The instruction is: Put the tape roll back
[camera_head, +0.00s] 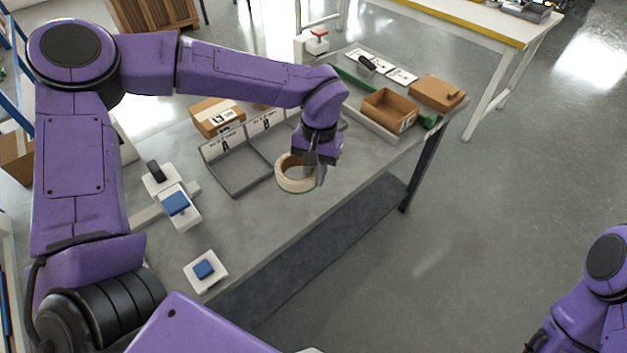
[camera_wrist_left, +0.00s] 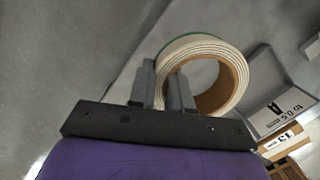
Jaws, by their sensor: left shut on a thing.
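The tape roll (camera_head: 291,182) is a cream ring with a brown core. In the head view it is at the front edge of the grey worktable (camera_head: 345,190), right of the grey sorting trays. My left gripper (camera_head: 318,172) is shut on the tape roll's wall, at its right side. In the left wrist view the tape roll (camera_wrist_left: 236,78) shows tilted, with its wall between the two fingers of the left gripper (camera_wrist_left: 165,85). Whether it touches the tabletop I cannot tell. Only part of my right arm shows at the lower right; its gripper is not visible.
Grey trays (camera_head: 240,186) with upright labels stand left of the roll. Cardboard boxes (camera_head: 217,116) are behind them. An open brown box (camera_head: 389,110) is at the table's right end. White blocks with blue tops (camera_head: 205,269) are at the left. The table front near the roll is clear.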

